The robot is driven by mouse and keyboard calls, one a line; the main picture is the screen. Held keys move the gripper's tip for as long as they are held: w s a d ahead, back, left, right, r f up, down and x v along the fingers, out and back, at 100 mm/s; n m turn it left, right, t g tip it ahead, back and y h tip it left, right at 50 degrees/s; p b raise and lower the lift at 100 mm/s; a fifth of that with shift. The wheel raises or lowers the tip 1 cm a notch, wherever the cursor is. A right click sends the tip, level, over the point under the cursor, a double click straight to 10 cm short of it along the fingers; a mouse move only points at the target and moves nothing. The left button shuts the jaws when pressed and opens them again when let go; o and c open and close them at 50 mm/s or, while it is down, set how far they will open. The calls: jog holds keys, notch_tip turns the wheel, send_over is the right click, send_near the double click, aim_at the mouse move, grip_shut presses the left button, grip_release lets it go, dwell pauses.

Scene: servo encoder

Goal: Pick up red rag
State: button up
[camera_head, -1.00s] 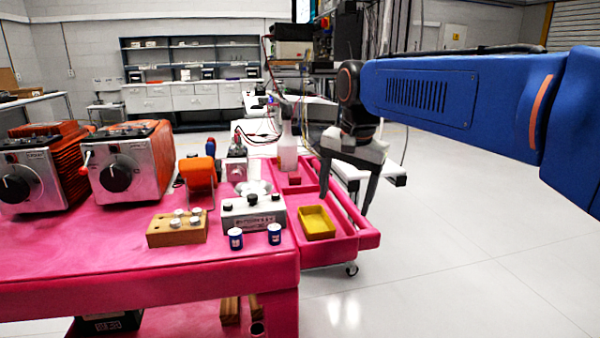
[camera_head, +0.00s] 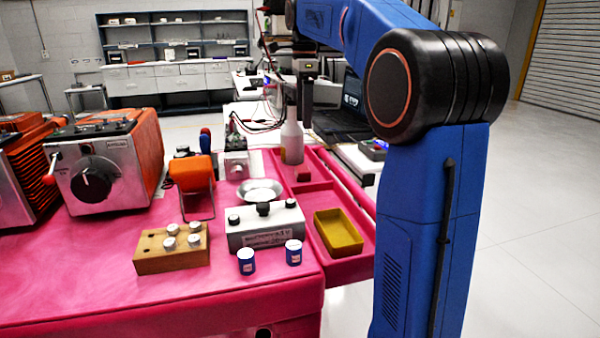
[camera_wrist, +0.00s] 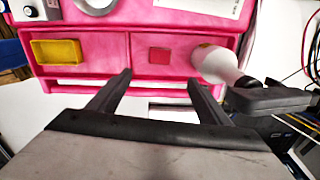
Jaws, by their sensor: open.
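The red rag is a small folded red block (camera_head: 302,177) in a compartment of the pink tray (camera_head: 318,187), just in front of a white bottle. In the wrist view the rag (camera_wrist: 159,55) lies flat in the pink compartment, ahead of and between my fingertips. My gripper (camera_wrist: 159,77) is open and empty, its two dark fingers apart and not touching the rag. In the head view my gripper (camera_head: 306,122) points down beside the bottle, above and behind the rag.
The white bottle (camera_wrist: 215,63) stands close to the right finger. A yellow bin (camera_head: 338,232) sits in the nearer tray compartment. A silver box (camera_head: 264,226), a metal dish (camera_head: 260,190) and an orange-stand device (camera_head: 192,174) are on the pink table. Open floor lies right.

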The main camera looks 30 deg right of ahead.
send_over(303, 168)
jog(key=f, duration=1.1)
jog(key=shift+s, duration=0.2)
jog(key=shift+w+a+f, duration=0.1)
jog(key=shift+a+f, duration=0.05)
jog(key=shift+f, duration=2.5)
jog(key=c, duration=1.1)
